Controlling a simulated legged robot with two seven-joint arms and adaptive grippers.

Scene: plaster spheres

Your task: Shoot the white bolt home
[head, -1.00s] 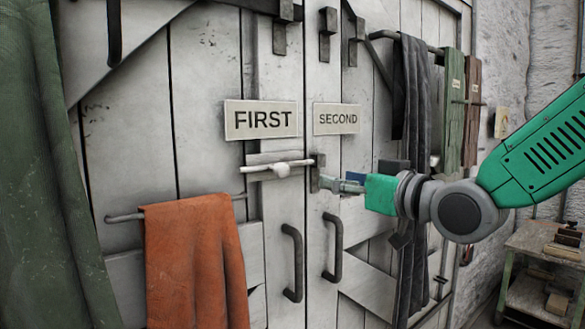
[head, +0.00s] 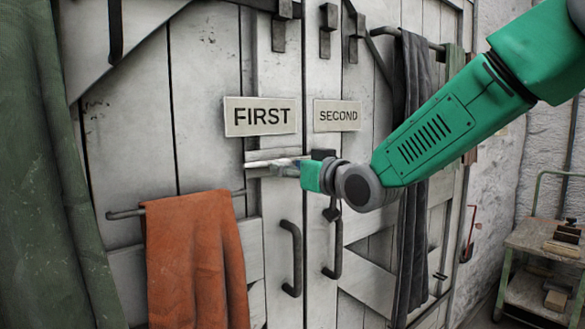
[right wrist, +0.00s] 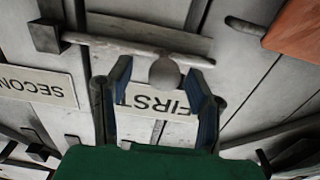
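The white bolt (head: 262,163) lies level on the left door, under the FIRST sign (head: 260,116). In the right wrist view, turned upside down, its round knob (right wrist: 165,73) sits between my right gripper's (right wrist: 160,82) two blue-padded fingers, with gaps on both sides. The fingers are open. In the head view my right gripper (head: 287,168) covers the knob and part of the rod. A dark keeper block (right wrist: 46,37) stands on the SECOND door side, close to the rod's end. I cannot tell whether the rod enters it. My left gripper is not in view.
An orange cloth (head: 195,260) hangs on a rail below and left of the bolt. Two dark door handles (head: 291,260) are below it. A dark cloth (head: 412,100) hangs at right behind my arm. A workbench (head: 545,240) stands far right.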

